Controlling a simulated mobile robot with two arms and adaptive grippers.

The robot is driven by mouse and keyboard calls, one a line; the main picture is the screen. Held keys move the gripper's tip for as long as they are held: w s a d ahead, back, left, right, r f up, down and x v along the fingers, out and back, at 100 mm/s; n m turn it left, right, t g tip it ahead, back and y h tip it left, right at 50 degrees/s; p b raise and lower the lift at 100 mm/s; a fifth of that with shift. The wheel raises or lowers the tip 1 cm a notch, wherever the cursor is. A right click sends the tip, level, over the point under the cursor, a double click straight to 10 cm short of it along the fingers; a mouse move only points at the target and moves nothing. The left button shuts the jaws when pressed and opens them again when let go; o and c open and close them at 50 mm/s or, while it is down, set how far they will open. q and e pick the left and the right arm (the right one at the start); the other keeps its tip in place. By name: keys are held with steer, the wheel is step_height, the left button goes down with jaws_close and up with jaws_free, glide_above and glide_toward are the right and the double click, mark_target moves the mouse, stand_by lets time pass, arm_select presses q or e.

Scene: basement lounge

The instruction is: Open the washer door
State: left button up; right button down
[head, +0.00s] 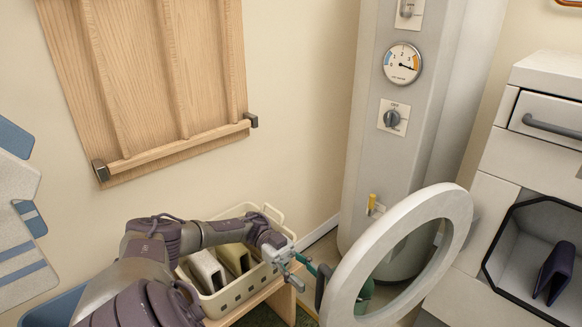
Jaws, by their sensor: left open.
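The washer door (453,205) is a thick, pale grey ring with an open middle. It stands swung out to the left of the washer (488,222), at an angle to its front. A dark handle (321,285) sits at the door's left edge. The washer's dark-rimmed opening (505,262) is exposed, with a dark purple item (555,272) inside. My left gripper (308,266) is open, close to the handle on its left side. I cannot tell whether its fingers touch the handle. My right gripper is not in view.
A cream basket (232,298) with upright items stands on a wooden bench (283,301) beneath my left arm. A grey water heater (385,165) with a gauge and dial stands behind the door. A green thing (365,295) shows through the ring. A wooden rack (150,85) hangs on the wall.

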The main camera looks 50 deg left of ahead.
arm_select(q)
steer(key=a, duration=0.7)
steer(key=shift+s, duration=0.15)
steer(key=shift+a, duration=0.1)
steer(key=shift+f, duration=0.1)
stand_by(0.5)
